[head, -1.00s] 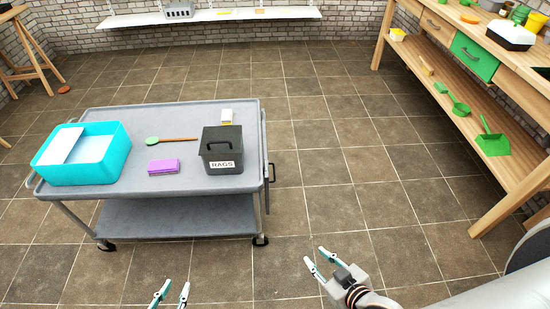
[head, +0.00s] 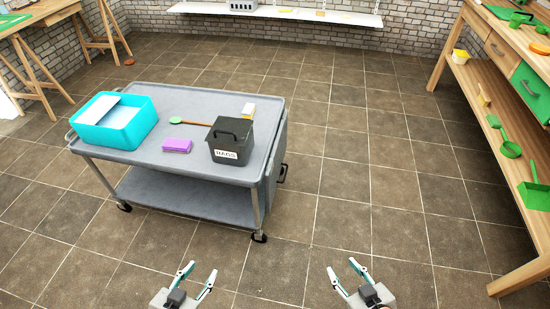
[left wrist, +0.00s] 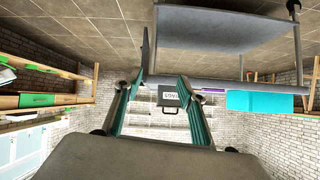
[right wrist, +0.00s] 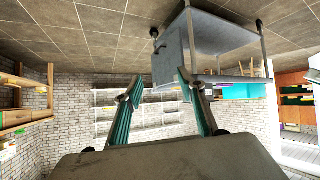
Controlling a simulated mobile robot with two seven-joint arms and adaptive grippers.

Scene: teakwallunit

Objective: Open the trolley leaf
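The grey trolley (head: 190,97) stands ahead, left of centre. Its leaf (head: 274,170) hangs folded down along the right end, with a dark handle (head: 283,173) on its outer side. The leaf also shows in the right wrist view (right wrist: 170,62), and edge-on in the left wrist view (left wrist: 145,48). My left gripper (head: 202,270) is open and empty, in front of the trolley. My right gripper (head: 342,266) is open and empty, to the right of the trolley's near right corner. Both are apart from the leaf.
On the trolley top are a teal bin (head: 115,122), a purple block (head: 177,145), a green-ended brush or spoon (head: 177,120), a white-and-tan item (head: 248,109) and a black RAGS box (head: 230,140). A wooden workbench (head: 480,125) stands at right. Tiled floor between is clear.

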